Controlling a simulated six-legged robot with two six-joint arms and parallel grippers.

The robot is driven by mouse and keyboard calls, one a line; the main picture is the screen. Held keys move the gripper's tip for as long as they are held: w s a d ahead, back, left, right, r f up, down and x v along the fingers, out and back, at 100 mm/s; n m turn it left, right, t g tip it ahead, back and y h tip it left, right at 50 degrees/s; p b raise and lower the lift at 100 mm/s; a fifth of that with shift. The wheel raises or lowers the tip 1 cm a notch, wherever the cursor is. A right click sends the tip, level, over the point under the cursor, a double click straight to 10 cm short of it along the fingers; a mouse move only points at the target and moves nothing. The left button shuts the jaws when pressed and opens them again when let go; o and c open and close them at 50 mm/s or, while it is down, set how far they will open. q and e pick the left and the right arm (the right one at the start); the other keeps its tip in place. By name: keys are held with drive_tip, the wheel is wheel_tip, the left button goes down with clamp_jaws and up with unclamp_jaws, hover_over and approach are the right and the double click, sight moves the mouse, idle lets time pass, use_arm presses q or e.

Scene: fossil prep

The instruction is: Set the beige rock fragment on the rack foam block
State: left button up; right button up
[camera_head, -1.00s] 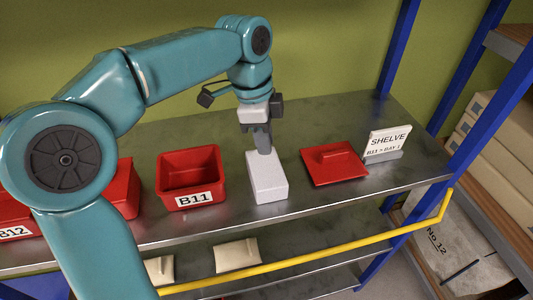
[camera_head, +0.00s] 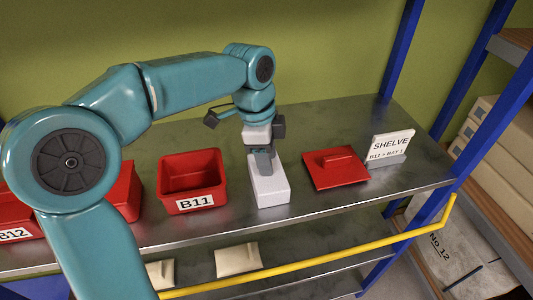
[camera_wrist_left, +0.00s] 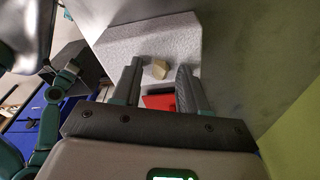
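The white foam block (camera_head: 270,187) stands on the metal shelf between the B11 bin and a red lid. In the left wrist view the speckled foam surface (camera_wrist_left: 120,45) fills the upper middle. The small beige rock fragment (camera_wrist_left: 159,69) shows against the foam, between and just past the fingertips. It looks clear of both fingers and seems to rest on the foam. My left gripper (camera_head: 264,170) points down over the back part of the block; in the wrist view its fingers (camera_wrist_left: 160,75) are apart. The fragment is hidden in the head view. My right gripper is not seen.
The red B11 bin (camera_head: 192,181) stands left of the block, with more red bins further left. A yellow rail (camera_head: 330,268) runs along the front. Pale packets (camera_head: 237,260) lie below.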

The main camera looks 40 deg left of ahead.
use_arm(q)
drive_tip(key=shift+r, duration=0.3)
wheel_tip(320, 180, up, 12)
drive_tip(key=a+p, duration=0.1)
drive_tip(key=shift+s+a+f+p, duration=0.15)
drive_tip(key=shift+s+a+p, duration=0.2)
drive_tip(key=shift+s+p, duration=0.1)
